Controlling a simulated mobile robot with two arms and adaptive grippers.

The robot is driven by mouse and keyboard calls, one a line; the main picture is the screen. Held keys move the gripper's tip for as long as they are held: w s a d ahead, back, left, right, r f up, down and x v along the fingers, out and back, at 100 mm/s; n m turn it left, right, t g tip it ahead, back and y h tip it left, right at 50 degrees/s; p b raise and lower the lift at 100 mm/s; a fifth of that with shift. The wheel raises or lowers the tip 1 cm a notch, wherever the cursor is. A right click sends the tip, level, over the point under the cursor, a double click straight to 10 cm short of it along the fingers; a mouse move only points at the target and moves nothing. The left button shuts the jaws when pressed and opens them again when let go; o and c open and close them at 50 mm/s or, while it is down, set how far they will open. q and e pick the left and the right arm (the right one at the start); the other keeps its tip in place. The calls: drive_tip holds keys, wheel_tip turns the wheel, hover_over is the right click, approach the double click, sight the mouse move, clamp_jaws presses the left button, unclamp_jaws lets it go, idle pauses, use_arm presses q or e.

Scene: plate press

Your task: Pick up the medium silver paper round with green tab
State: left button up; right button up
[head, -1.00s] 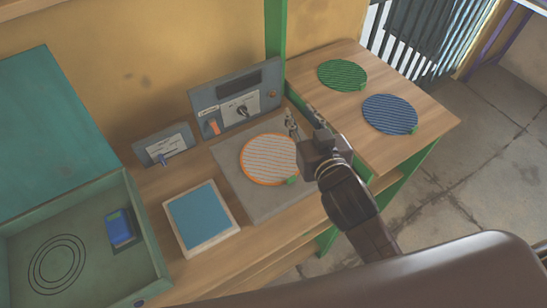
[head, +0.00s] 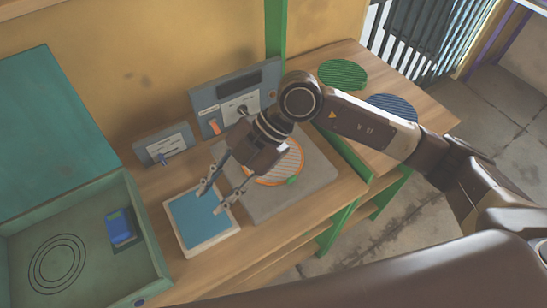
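A round with pale grey and orange stripes, an orange rim and a green tab (head: 292,181) lies on the grey plate of the press; this striped round (head: 291,161) is partly hidden behind my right gripper. No plainly silver round shows. My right gripper (head: 211,198) is open and empty, its two fingers apart and pointing down-left above the blue pad, left of the round. My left gripper is not in view.
A green striped round (head: 342,74) and a blue one (head: 391,103), partly behind my arm, lie on the right wooden table. A white-framed blue pad (head: 183,222), control boxes (head: 163,146) and an open green box (head: 150,245) holding a blue block (head: 120,228) stand left.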

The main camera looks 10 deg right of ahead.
drive_tip(key=w+d+f+m+t+h, duration=0.1)
drive_tip(key=w+d+f+h, duration=0.15)
drive_tip(key=d, duration=0.25)
drive_tip(key=w+d+f+m+h, duration=0.1)
drive_tip(key=w+d+h, duration=0.2)
drive_tip(key=d, duration=0.3)
drive_tip(key=m+t+h, duration=0.1)
drive_tip(key=m+h, duration=0.1)
drive_tip(key=h, duration=0.1)
hover_over(292, 177)
drive_tip(key=shift+w, duration=0.15)
drive_tip(key=shift+d+f, duration=0.2)
drive_tip(key=shift+f, duration=0.2)
drive_tip(key=f+p, duration=0.1)
drive_tip(key=f, duration=0.1)
drive_tip(key=f+p, duration=0.1)
drive_tip(key=f, duration=0.1)
drive_tip(key=f+p, duration=0.1)
drive_tip(key=f, duration=0.1)
drive_tip(key=shift+a, duration=0.25)
drive_tip(key=shift+f, duration=0.5)
clamp_jaws()
